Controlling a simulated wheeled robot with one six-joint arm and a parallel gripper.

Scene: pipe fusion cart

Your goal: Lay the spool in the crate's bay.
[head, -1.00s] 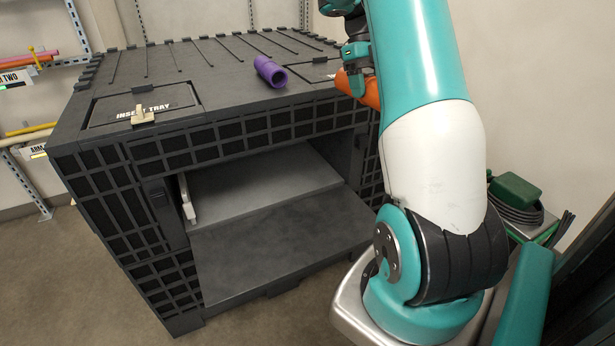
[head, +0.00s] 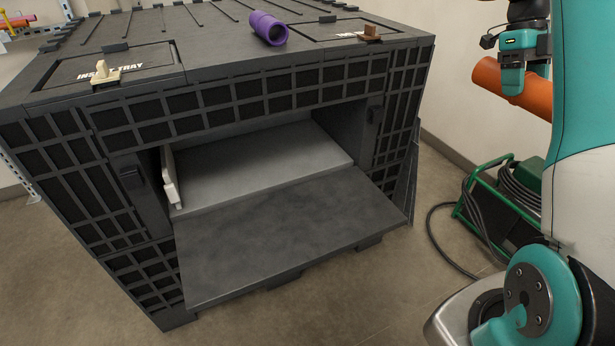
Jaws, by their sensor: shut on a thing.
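The orange spool (head: 488,74), a plain cylinder, is held crosswise in my gripper (head: 512,84) at the upper right. My gripper is shut around its middle, and the spool tilts down to the right. Its right end runs behind my arm. The dark grey crate (head: 250,98) stands in the left and centre. Its bay (head: 255,165) is open at the front, with a pale grey floor that looks empty except for a white part at the left side. The drop-down flap (head: 290,235) lies open in front. The spool is outside the crate, to its right.
A purple tube fitting (head: 268,28) lies on the crate's top. A beige latch (head: 105,74) and a brown latch (head: 370,33) sit on the top lids. A green-framed cable rack (head: 505,200) stands on the floor at right. The floor before the flap is clear.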

